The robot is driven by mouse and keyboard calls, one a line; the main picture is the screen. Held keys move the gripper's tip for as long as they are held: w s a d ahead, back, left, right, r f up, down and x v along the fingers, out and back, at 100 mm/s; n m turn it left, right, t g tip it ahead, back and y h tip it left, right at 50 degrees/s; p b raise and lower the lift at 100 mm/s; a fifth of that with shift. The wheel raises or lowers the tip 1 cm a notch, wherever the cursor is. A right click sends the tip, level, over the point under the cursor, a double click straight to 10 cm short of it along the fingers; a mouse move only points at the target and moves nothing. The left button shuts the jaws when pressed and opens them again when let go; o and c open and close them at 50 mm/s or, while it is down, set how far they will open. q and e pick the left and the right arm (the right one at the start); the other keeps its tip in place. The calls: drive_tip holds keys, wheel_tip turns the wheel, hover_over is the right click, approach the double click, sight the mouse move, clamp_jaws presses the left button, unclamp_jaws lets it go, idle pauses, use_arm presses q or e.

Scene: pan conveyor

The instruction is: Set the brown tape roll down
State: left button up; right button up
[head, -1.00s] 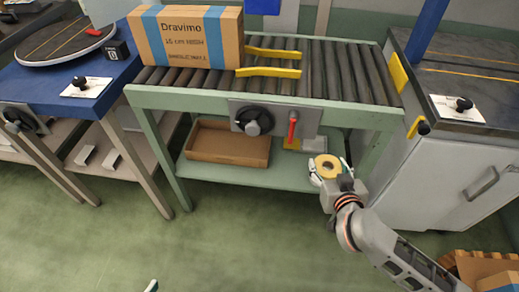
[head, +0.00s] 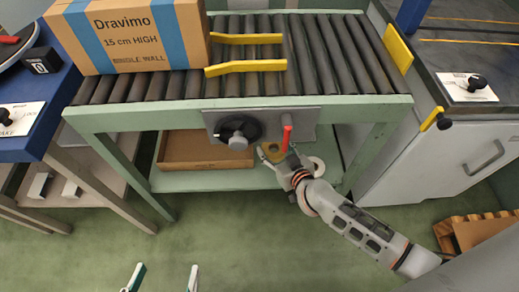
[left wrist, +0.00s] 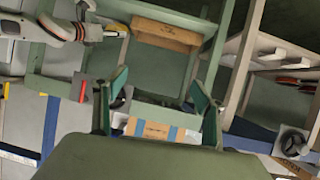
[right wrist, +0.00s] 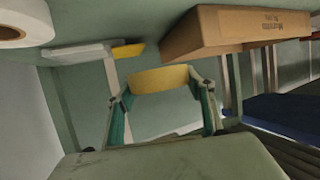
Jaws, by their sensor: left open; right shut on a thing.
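The brown tape roll (head: 272,149) is between the fingertips of my right gripper (head: 276,157), at the lower shelf under the conveyor. In the right wrist view the brown tape roll (right wrist: 160,78) spans the gap between the two fingers, and the right gripper (right wrist: 163,90) is shut on it. The green shelf (head: 215,181) lies behind and below; I cannot tell whether the roll touches it. My left gripper (head: 164,275) is open and empty at the bottom of the head view, away from the shelf.
A shallow cardboard tray (head: 200,163) stands on the shelf left of my right gripper. A white roll (right wrist: 20,25) and a grey and yellow item (right wrist: 95,52) are nearby. The control panel with black knob (head: 235,131) and red handle (head: 286,138) is just above.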

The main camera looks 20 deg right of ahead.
sight(274, 157)
drive_tip(key=f, duration=0.2)
drive_tip(key=s+f+b, duration=0.1)
drive_tip(key=f, duration=0.1)
drive_tip(key=shift+f, duration=0.2)
drive_tip(key=shift+w+b, duration=0.2)
drive_tip(key=shift+b, duration=0.1)
drive_tip(key=shift+f, duration=0.2)
wheel_tip(274, 157, down, 3)
drive_tip(key=shift+s+r+b, duration=0.1)
drive_tip(key=shift+r+b, duration=0.05)
drive_tip(key=shift+b, duration=0.85)
drive_tip(key=shift+f, duration=0.3)
drive_tip(key=shift+w, duration=0.2)
drive_tip(key=shift+w+r, duration=0.1)
drive_tip(key=shift+r, duration=0.2)
drive_tip(key=shift+f+b, duration=0.35)
drive_tip(key=o, duration=1.1)
drive_tip(key=shift+r, duration=0.1)
use_arm(q)
drive_tip(key=s+d+f+n+h, duration=0.1)
drive_tip(key=s+d+n, duration=0.1)
drive_tip(key=d+n, duration=0.3)
drive_tip(key=shift+d+f+n, duration=0.25)
drive_tip(key=shift+d+n, duration=0.05)
drive_tip(key=shift+d, duration=0.2)
